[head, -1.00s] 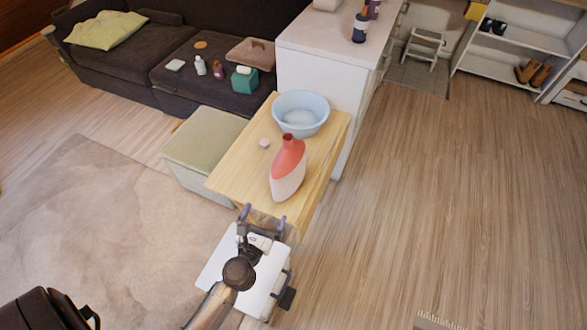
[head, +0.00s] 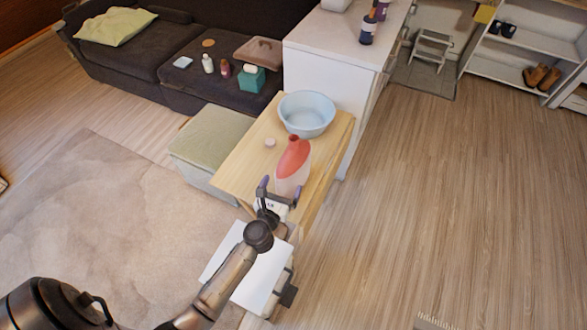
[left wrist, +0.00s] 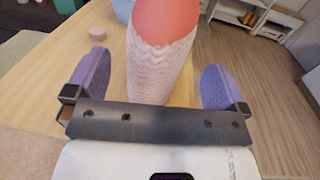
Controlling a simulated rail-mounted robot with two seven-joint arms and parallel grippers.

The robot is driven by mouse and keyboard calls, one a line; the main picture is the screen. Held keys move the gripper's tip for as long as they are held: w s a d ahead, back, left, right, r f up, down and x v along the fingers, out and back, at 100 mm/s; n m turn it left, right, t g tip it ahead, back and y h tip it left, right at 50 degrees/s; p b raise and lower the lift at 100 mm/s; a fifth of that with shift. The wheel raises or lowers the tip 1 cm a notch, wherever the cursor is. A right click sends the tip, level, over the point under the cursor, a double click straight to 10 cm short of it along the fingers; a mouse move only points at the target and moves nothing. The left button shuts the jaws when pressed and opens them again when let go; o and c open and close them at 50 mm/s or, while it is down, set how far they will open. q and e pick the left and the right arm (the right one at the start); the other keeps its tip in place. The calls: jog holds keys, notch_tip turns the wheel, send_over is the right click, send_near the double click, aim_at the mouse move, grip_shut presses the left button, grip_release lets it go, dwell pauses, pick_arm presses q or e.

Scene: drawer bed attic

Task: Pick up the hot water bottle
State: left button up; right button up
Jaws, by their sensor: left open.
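The hot water bottle (head: 293,158) is red on top with a pale knitted lower part. My left gripper (head: 279,190) is open just in front of the bottle. In the left wrist view the bottle (left wrist: 160,62) rises between the two purple fingers of my left gripper (left wrist: 157,84), with a gap on each side. Its lower end is hidden behind the gripper's dark bar. My right gripper is not in view.
A light blue basin (head: 307,113) stands on the table behind the bottle, and a small pink round item (head: 270,142) lies to its left. A white cabinet (head: 325,68) stands behind the table. A green-topped ottoman (head: 212,135) adjoins the left side. Open wooden floor lies right.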

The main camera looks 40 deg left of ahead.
aim_at(286, 176)
pick_arm(q)
jog(key=x, duration=0.4)
jog(key=shift+w+r, duration=0.2)
jog(key=shift+c, duration=0.3)
jog(key=c, duration=1.1)
